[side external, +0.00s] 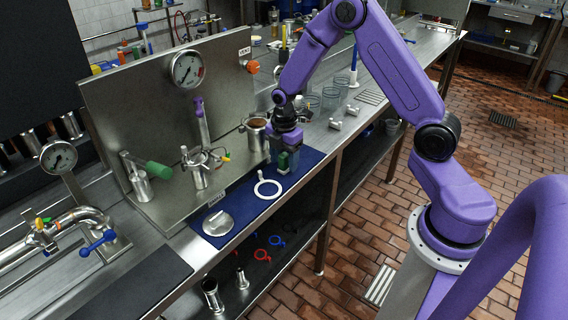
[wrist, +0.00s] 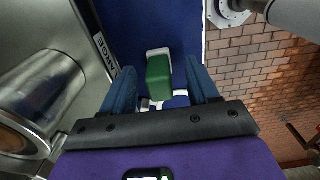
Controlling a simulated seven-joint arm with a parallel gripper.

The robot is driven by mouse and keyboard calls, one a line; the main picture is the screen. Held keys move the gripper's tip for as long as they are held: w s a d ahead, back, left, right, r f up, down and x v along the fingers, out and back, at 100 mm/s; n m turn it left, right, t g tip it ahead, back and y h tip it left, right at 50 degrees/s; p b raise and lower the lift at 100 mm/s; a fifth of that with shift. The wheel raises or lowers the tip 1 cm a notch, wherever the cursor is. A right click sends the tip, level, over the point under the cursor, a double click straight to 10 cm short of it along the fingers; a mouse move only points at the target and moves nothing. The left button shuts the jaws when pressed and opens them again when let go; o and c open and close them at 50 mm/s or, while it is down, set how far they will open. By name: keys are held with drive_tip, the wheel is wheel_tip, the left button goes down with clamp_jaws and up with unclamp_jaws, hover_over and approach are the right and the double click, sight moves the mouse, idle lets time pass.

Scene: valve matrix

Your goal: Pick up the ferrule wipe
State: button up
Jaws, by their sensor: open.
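A green block with a white end, which looks like the ferrule wipe (wrist: 159,78), lies on the blue mat (wrist: 128,30) in the wrist view. My gripper (wrist: 162,82) is open, with one blue finger on each side of the block and visible gaps between. In the side view my gripper (side external: 285,150) points down low over the far part of the blue mat (side external: 243,207). The green of the wipe (side external: 283,163) shows at its fingers, which partly hide it.
A steel cup (side external: 256,133) stands close behind my gripper. A steel panel with a gauge (side external: 187,69) and valves rises on the left. The bench's front edge is close by.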

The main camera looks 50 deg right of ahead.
drive_tip(key=shift+f, duration=0.45)
clamp_jaws()
drive_tip(key=shift+r, duration=0.15)
